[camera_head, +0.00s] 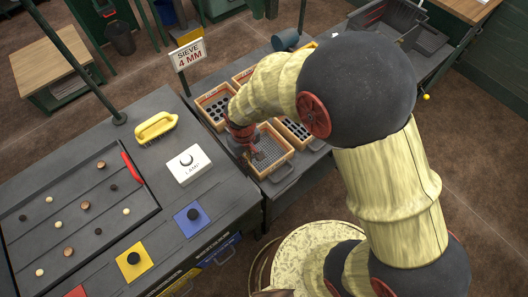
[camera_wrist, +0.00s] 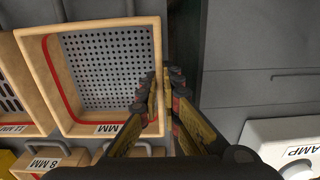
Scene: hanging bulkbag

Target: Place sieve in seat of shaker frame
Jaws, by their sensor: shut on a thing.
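A square wooden sieve with a perforated metal mesh and a red inner edge (camera_wrist: 42,70) fills the upper left of the wrist view. It also shows in the head view (camera_head: 272,150). Its label ends in "MM"; the number is too unclear to read. My gripper (camera_wrist: 163,92) is shut on the sieve's right wall, one finger inside over the mesh and one outside. In the head view my gripper (camera_head: 248,158) is at the sieve's left side. I cannot tell whether the sieve is lifted. I cannot make out the seat of the shaker frame for certain.
A sign (camera_head: 190,54) reads "SIEVE 4 MM". Other wooden sieves, such as one with large holes (camera_head: 214,106), lie close by. A console with a lamp box (camera_head: 189,165), yellow brush (camera_head: 157,127) and knobs stands left. A dark slatted machine (camera_head: 398,26) stands at the back right.

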